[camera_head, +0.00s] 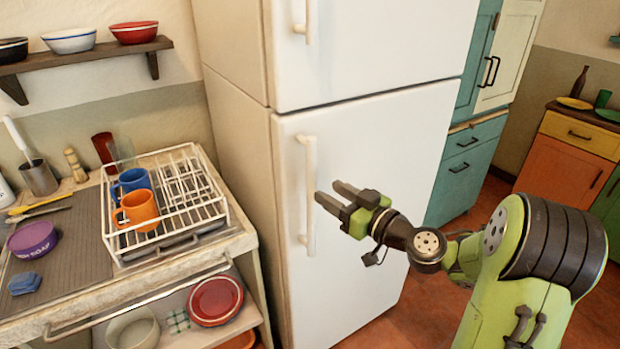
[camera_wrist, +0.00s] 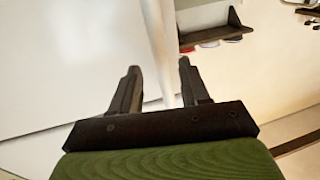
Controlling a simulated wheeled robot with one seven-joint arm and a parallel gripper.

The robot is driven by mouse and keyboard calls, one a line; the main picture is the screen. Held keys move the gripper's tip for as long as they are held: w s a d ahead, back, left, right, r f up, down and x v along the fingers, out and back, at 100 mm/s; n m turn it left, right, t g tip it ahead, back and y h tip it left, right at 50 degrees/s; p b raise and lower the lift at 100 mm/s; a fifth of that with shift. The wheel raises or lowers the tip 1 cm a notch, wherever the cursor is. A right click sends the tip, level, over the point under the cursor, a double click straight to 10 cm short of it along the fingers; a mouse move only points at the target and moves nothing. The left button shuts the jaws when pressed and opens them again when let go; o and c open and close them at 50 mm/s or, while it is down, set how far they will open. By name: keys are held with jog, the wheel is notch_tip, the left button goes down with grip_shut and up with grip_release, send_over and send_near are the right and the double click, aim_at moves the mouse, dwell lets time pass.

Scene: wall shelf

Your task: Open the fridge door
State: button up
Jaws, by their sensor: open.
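The white fridge stands in the middle of the head view. Its lower door (camera_head: 385,150) is shut and has a long vertical handle (camera_head: 309,190) near its left edge. The upper door (camera_head: 370,45) is shut too, with its own handle (camera_head: 304,18). My gripper (camera_head: 327,192) is open and empty, its fingertips close to the lower handle. In the wrist view the pale handle (camera_wrist: 160,50) runs down toward the space between the two fingers of my gripper (camera_wrist: 158,75). I cannot tell whether a finger touches it.
Left of the fridge is a counter with a white dish rack (camera_head: 190,190), an orange mug (camera_head: 137,209) and a blue mug (camera_head: 131,181). A wall shelf (camera_head: 85,60) holds bowls. Teal cabinets (camera_head: 465,165) stand right of the fridge. Red floor (camera_head: 390,325) shows in front.

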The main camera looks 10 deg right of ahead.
aim_at(315, 183)
jog(key=p+x, duration=0.1)
jog(key=x, duration=0.6)
jog(key=shift+f, duration=0.1)
jog(key=shift+c, duration=0.3)
grip_shut()
